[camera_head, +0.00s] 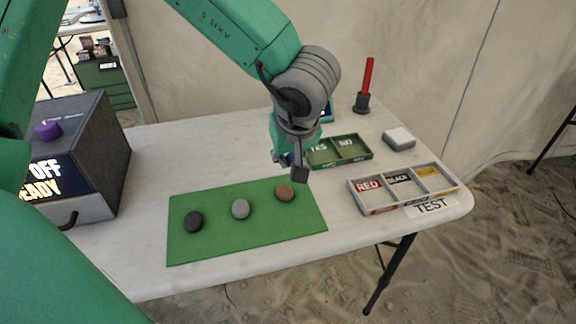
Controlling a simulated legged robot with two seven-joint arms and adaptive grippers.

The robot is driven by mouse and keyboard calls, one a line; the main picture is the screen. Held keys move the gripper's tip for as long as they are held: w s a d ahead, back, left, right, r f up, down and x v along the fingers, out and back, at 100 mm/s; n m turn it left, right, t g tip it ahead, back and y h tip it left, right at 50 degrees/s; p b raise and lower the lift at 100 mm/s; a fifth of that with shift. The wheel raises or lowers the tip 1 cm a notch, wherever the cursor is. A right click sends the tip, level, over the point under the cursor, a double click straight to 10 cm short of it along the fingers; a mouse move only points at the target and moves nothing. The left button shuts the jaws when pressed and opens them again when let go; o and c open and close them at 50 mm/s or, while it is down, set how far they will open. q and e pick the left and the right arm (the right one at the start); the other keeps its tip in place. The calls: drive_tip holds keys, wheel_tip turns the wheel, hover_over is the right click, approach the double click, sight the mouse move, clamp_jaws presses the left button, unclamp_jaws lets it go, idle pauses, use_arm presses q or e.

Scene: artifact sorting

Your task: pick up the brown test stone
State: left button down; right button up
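The brown stone (285,192) lies at the right end of a row on the green mat (240,248). A grey stone (240,208) lies in the middle of the mat and a black stone (193,221) at its left. My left gripper (291,169) points down just above and behind the brown stone, with its fingers apart and nothing visible between them. The near finger comes close to the stone in the picture; I cannot tell whether they touch. My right gripper is not in view.
A green YES/NO tray (367,157) stands behind, right of my gripper. A grey tray (360,202) labelled RED, BLACK and a third word is at right. Also on the table are a white block (398,139), a red rod (368,78) in a stand and a dark machine (95,130).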

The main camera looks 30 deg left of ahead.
use_arm(q)
drive_tip(key=shift+d, duration=0.1)
drive_tip(key=c, duration=2)
unclamp_jaws()
drive_tip(key=shift+c, duration=0.2)
drive_tip(key=o, duration=1.6)
drive_tip(key=shift+r, duration=0.1)
